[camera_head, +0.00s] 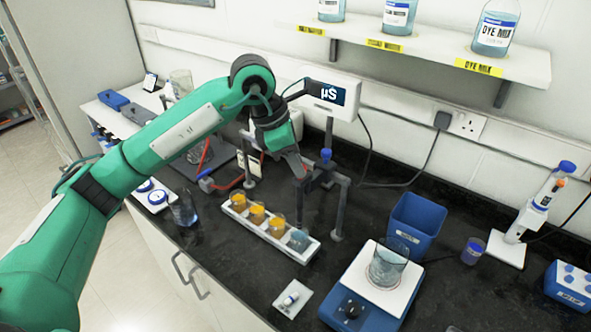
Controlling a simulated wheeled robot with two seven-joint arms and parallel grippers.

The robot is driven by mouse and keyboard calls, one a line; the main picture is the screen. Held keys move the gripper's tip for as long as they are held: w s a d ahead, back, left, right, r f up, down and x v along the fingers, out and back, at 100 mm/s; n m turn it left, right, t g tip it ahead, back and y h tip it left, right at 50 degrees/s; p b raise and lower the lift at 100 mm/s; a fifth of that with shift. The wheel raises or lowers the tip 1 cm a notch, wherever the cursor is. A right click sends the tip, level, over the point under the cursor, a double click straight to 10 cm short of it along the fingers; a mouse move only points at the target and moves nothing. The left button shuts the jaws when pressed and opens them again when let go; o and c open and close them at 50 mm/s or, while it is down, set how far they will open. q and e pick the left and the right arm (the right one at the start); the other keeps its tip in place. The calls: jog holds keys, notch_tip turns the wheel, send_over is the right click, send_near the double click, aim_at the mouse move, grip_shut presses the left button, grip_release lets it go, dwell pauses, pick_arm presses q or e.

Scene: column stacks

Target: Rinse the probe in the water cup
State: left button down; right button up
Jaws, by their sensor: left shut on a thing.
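My left arm reaches in from the left. Its gripper (302,170) is shut beside the grey stand (340,205), apparently on the dark slim probe (303,205); the grip is small and partly hidden. The probe hangs roughly upright over the right end of a white tray (266,239). A cup with clear bluish content (298,241), likely the water cup, stands there, beside several cups of orange liquid (257,215). I cannot tell whether the probe tip is inside the cup. My right gripper is not in view.
A µS meter (330,93) is behind the stand. A beaker (388,262) stands on a blue-and-white device (355,302) at right, near a blue bin (412,225). Another beaker (183,210) is at left.

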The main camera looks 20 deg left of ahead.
pick_arm(q)
jog(key=shift+w+r, duration=0.1)
jog(key=shift+r, duration=0.15)
jog(key=c, duration=1.6)
grip_release()
jog(key=o, duration=0.4)
jog(key=shift+o, duration=0.2)
jog(key=shift+a+r, duration=0.15)
jog(key=shift+r, duration=0.05)
jog(key=b+v, duration=0.3)
jog(key=v, duration=1)
jog(key=shift+s+r, duration=0.15)
jog(key=shift+s, duration=0.1)
